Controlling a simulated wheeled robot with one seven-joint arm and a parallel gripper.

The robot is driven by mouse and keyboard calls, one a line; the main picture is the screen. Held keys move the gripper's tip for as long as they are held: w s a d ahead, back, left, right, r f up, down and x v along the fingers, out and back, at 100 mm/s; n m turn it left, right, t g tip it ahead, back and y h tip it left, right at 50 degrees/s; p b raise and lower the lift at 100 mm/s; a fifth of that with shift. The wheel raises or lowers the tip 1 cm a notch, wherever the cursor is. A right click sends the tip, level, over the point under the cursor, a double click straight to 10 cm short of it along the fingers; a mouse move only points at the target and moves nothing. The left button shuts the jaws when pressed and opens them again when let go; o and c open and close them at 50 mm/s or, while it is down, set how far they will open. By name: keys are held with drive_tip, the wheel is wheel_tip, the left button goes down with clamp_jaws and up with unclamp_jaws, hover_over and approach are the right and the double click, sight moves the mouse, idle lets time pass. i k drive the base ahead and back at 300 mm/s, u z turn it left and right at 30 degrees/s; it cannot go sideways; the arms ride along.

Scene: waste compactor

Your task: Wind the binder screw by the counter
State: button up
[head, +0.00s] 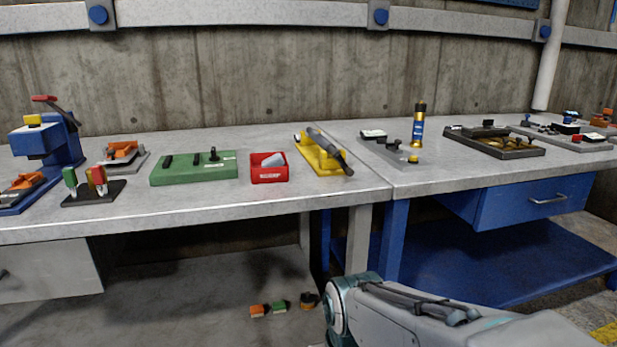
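A grey plate fixture (388,155) lies on the bench right of the seam between the two tops. On it sit a small dark box with a white face (373,135), which looks like a counter, and a small dark knob (391,143), which may be the binder screw. My arm shows at the bottom right, below the bench edge. My gripper is outside the picture.
A yellow fixture (320,158) with a dark handle stands left, beside a red bin (269,175) and a green block (194,170). A blue-and-gold cylinder (418,125) stands just behind right. A dark tray (493,149) lies farther right. The front bench strip is clear.

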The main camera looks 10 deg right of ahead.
sight(325, 145)
drive_tip(key=u, duration=1.9)
drive_tip(key=i, duration=0.9)
drive_tip(key=z, duration=2.55)
